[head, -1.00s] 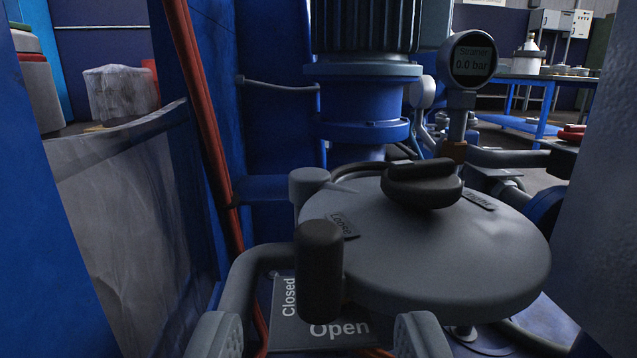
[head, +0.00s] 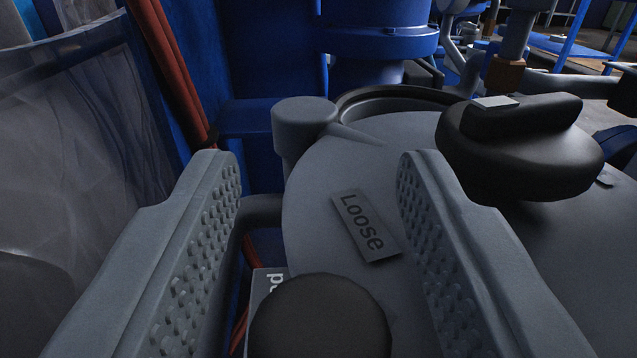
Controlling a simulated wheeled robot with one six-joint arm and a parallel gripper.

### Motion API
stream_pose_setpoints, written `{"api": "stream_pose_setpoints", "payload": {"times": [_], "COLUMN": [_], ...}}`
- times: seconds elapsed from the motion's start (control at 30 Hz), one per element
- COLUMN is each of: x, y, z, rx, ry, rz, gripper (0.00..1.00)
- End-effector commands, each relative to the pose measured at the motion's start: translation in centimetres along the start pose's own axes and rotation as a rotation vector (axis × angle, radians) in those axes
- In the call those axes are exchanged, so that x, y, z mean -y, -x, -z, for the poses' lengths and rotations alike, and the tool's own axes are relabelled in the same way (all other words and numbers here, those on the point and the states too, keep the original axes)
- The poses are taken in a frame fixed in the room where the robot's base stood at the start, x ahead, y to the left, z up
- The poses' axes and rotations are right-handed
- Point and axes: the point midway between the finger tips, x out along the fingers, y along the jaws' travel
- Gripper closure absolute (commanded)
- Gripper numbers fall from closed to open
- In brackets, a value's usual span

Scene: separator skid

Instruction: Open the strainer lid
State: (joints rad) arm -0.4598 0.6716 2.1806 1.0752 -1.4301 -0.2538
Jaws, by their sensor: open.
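The strainer lid (head: 330,190) is a round grey disc that fills the right half of the view. It carries a tag reading "Loose" (head: 365,226) and a black knob (head: 522,150) on top. A grey hinge post (head: 303,128) stands at its far left edge, and a dark rim shows behind the lid. A black upright handle (head: 320,318) shows at the bottom, cut off by the frame. My gripper (head: 318,168) is open and empty. Its fingers straddle the handle in the picture, with the handle below and nearer; contact cannot be told.
A blue column (head: 375,45) rises behind the lid. Red pipes (head: 170,75) run down at the left, beside a translucent sheet (head: 75,140). A brown-collared gauge stem (head: 505,75) stands at the back right. A label plate (head: 262,285) lies partly hidden below.

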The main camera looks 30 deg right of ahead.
Motion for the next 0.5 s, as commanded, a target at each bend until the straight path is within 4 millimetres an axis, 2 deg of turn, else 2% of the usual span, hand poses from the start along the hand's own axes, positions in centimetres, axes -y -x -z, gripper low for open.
{"api": "stream_pose_setpoints", "payload": {"times": [0.07, 0.3, 0.5], "x": [0.0, -0.01, 0.12], "y": [0.01, 0.03, 0.02], "z": [-0.01, -0.01, -0.01], "rx": [0.0, 0.0, 0.0], "ry": [0.0, 0.0, 0.0], "rz": [0.0, 0.0, -0.007], "gripper": [0.56, 1.0, 1.0]}}
